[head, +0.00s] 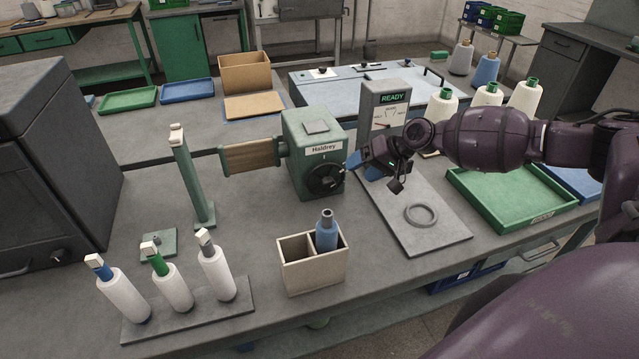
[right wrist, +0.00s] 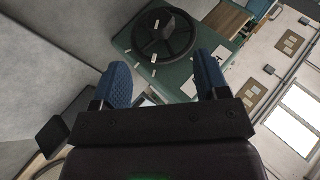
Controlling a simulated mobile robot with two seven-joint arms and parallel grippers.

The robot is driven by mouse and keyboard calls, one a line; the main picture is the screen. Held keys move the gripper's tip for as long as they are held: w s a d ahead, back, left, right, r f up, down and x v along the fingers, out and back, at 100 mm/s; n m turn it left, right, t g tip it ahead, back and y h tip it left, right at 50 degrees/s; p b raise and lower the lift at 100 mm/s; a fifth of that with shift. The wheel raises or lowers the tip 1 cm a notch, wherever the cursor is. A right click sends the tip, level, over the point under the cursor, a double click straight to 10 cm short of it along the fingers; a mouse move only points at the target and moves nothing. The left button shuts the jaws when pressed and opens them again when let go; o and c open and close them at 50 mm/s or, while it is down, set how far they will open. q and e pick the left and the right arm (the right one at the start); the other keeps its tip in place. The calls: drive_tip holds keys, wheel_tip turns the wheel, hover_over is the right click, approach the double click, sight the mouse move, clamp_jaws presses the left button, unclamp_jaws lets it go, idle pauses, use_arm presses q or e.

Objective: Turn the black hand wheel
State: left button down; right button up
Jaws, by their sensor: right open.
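The black hand wheel (head: 325,177) is on the front right face of the green winder box (head: 301,150) labelled Haldrey. My right gripper (head: 357,161) is just to the right of the wheel in the head view, coming in from the right. In the right wrist view the wheel (right wrist: 163,37) shows as a spoked ring beyond the blue fingertips. My right gripper (right wrist: 163,80) is open there, with nothing between its fingers. A gap seems to remain between the fingertips and the wheel. My left gripper is in neither view.
A grey gauge box (head: 384,101) reading READY stands behind my right gripper. A grey board (head: 431,238) with a ring lies to the right. A divided box (head: 312,272) holding a blue bottle and a rack of white yarn tubes (head: 173,290) stand in front.

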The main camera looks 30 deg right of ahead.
sight(331, 186)
drive_tip(key=x, duration=0.9)
drive_tip(key=shift+w+a+f, duration=0.1)
drive_tip(key=shift+w+f, duration=0.1)
drive_tip(key=shift+f, duration=0.05)
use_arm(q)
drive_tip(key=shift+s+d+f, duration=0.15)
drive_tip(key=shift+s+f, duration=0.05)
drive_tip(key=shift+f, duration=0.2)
use_arm(e)
drive_tip(key=shift+w+a+f, duration=0.25)
drive_tip(key=shift+a+f, duration=0.05)
drive_tip(key=shift+f, duration=0.05)
drive_tip(key=shift+c, duration=0.5)
